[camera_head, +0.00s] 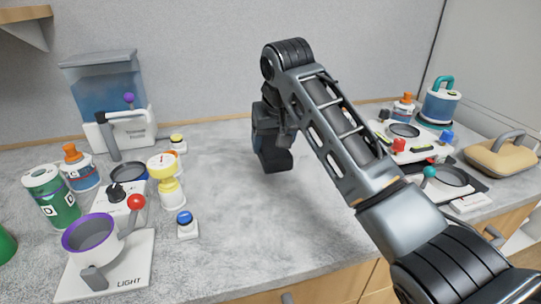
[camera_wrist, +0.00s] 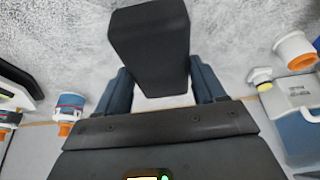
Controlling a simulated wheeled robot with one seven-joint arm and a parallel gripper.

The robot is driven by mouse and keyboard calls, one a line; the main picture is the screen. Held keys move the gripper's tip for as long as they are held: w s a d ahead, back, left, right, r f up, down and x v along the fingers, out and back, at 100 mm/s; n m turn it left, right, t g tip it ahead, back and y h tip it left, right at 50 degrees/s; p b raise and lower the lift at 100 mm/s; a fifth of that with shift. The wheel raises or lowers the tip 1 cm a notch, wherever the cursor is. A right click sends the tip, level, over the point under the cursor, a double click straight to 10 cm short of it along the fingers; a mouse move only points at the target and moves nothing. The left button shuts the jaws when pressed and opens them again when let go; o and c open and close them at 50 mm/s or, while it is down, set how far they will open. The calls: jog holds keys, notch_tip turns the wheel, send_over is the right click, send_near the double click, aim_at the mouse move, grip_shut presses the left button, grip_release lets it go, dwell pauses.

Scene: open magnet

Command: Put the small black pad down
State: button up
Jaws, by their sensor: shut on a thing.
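The small black pad (camera_wrist: 150,42) is a dark block held between the two blue-grey fingers of my gripper (camera_wrist: 160,72) in the wrist view. My gripper is shut on it. In the head view, the pad (camera_head: 276,160) shows as a dark block below my gripper (camera_head: 268,128), over the bare middle of the grey counter (camera_head: 235,215). Its lower end is at or just above the counter; I cannot tell whether it touches. My arm covers part of the counter to the right.
On the left stand a water dispenser (camera_head: 105,95), a green canister (camera_head: 52,197), a light station (camera_head: 105,265), a yellow-and-white timer (camera_head: 165,180) and a blue button (camera_head: 185,223). On the right are a tan case (camera_head: 500,158) and a blue canister (camera_head: 440,105). The middle counter is clear.

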jog(key=shift+w+a+f, duration=0.2)
jog(key=shift+w+f, duration=0.35)
jog(key=shift+w, duration=0.25)
jog(key=shift+f, duration=2)
jog(key=o, duration=1)
jog(key=shift+f, duration=0.1)
